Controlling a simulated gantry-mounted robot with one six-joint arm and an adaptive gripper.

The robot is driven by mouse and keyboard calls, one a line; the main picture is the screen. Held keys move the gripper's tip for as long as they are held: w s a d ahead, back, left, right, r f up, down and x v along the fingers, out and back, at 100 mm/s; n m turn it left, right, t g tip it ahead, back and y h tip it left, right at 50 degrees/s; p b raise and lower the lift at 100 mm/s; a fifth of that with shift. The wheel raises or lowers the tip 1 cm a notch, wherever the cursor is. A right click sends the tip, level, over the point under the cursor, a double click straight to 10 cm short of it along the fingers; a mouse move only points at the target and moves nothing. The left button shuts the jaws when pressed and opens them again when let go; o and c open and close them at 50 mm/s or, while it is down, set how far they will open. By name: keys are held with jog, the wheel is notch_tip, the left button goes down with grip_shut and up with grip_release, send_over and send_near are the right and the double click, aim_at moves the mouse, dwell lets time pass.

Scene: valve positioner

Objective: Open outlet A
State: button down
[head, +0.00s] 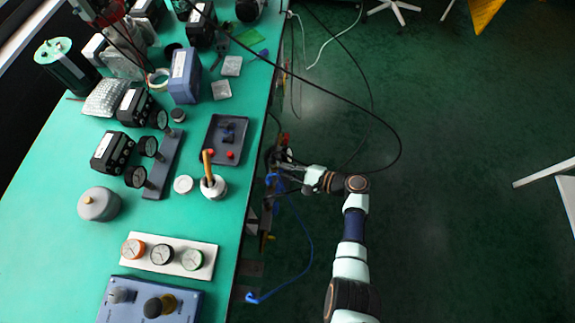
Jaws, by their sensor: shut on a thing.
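My gripper (289,170) is beside the right edge of the green table, reaching in from the right. Its fingers are shut on a small part of the dark fitting (279,152) at the table's side. The fitting has some red and orange on it, and blue hose runs close by. The gripper and the table edge hide much of the gripped part, so I cannot tell its shape or how it is turned. No lettering for outlet A can be read in the head view.
The green table (55,235) holds a dark tray (218,158), a white pot (213,191) with a wooden handle, a white three-gauge panel (142,268) and a blue unit (125,308). A blue hose (309,250) and black cables hang beside the table. The floor to the right is mostly clear.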

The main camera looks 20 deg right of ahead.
jog(key=shift+w+d+r+m+g+y, duration=0.15)
jog(key=shift+m+g+y, duration=0.25)
jog(key=shift+m+g, duration=0.85)
jog(key=shift+w+m+g+y, duration=0.1)
jog(key=shift+m+g+y, duration=0.45)
jog(key=shift+m, duration=1.3)
jog(key=c, duration=1.2)
grip_release()
jog(key=shift+c, duration=0.2)
jog(key=v, duration=1.2)
jog(key=shift+r, duration=0.25)
